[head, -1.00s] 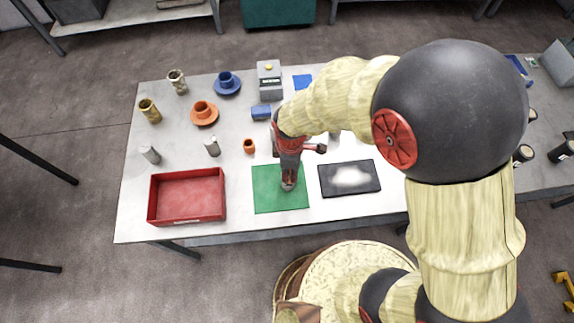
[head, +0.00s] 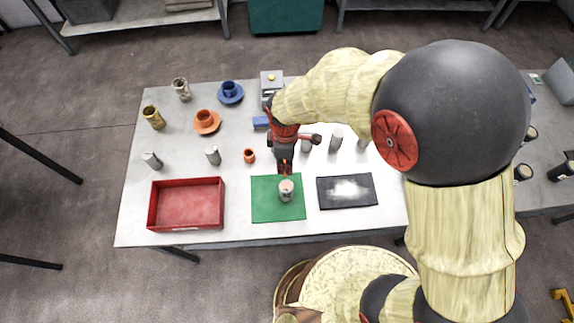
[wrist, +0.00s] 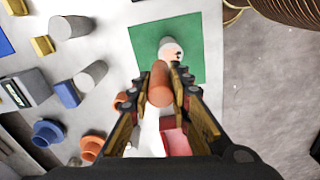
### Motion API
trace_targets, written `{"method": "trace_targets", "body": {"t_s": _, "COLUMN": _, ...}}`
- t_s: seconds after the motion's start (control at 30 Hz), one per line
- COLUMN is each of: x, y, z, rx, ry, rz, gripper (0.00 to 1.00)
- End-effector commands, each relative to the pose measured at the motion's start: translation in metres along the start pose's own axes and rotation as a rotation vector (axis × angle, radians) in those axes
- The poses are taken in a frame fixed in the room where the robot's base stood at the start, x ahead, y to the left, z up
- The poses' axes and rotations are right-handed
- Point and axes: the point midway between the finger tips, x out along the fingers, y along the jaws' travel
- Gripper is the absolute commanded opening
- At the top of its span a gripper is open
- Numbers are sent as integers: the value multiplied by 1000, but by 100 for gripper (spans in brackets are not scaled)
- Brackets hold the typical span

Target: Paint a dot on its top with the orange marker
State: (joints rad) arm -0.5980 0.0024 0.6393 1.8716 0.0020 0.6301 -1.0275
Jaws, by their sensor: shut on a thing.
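A grey can (head: 286,192) stands upright on the green mat (head: 264,207). Its top has a pinkish-orange tint; I cannot tell whether this is a separate dot. In the wrist view the can (wrist: 171,50) is beyond my fingertips, with small dark marks near its edge. My gripper (head: 285,168) is shut on the orange marker (wrist: 160,85), an orange cylinder between the fingers. In the head view the gripper is just behind the can, on its far side. The marker's tip is too small to make out, and I cannot tell whether it touches the can.
A small orange cup (head: 249,156), grey cylinders (head: 213,155), and cups on saucers stand behind. The table strip before the mat is clear.

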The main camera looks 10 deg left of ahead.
Motion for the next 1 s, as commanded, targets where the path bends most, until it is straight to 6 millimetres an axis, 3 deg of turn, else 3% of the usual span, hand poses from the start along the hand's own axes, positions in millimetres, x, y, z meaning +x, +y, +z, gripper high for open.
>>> {"method": "trace_targets", "body": {"t_s": 0.3, "x": -25, "y": 5, "z": -5, "rx": 5, "ry": 0, "rz": 1, "gripper": 0}}
{"method": "trace_targets", "body": {"t_s": 1.0, "x": -22, "y": 6, "z": -6, "rx": 8, "ry": 1, "rz": 2, "gripper": 0}}
